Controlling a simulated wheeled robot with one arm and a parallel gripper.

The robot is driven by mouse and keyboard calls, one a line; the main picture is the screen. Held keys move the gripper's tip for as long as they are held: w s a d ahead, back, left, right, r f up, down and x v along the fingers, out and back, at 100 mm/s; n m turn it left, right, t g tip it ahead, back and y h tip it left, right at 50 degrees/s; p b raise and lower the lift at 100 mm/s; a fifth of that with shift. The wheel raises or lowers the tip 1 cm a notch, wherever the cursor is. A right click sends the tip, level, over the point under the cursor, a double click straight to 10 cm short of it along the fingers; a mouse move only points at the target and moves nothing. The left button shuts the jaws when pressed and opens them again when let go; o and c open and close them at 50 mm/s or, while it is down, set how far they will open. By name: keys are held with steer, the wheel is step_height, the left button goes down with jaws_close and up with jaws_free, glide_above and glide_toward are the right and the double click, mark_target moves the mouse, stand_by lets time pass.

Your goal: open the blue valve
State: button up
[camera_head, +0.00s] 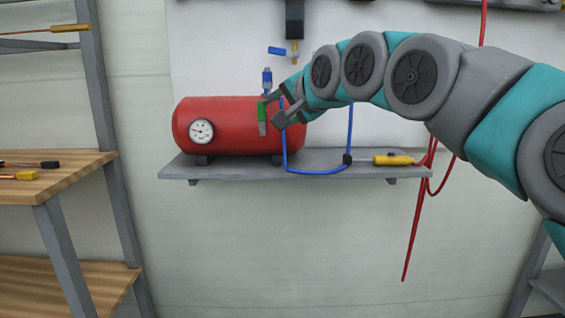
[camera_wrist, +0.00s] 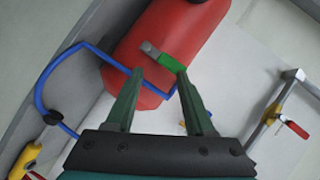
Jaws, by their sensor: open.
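A blue lever (camera_head: 277,51), which looks like the blue valve's handle, points left from a brass fitting under a black unit on the wall. A smaller blue fitting (camera_head: 267,78) stands on top of the red tank (camera_head: 235,135). My gripper (camera_head: 272,106) is in front of the tank, below and apart from the blue lever. In the wrist view its two fingers (camera_wrist: 160,74) are spread, with nothing held between them. A green handle with a grey end (camera_wrist: 173,62) lies just beyond the fingertips; I cannot tell if they touch it. The blue lever is not clear in the wrist view.
A blue hose (camera_head: 318,173) loops down beside my gripper. The tank sits on a grey wall shelf (camera_head: 225,168) with a yellow-handled tool (camera_head: 393,160). A red-handled part (camera_wrist: 298,130) shows in the wrist view. A wooden rack (camera_head: 55,180) stands at left.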

steer(key=s+f+n+g+h, duration=0.1)
steer(key=s+f+n+g, duration=0.1)
steer(key=s+f, duration=0.3)
step_height(320, 180, down, 4)
steer(key=shift+s+d+f+n+g, duration=0.15)
steer(key=shift+s+d+n+g, duration=0.1)
steer(key=shift+d+n+g, duration=0.2)
steer(key=shift+h, duration=0.3)
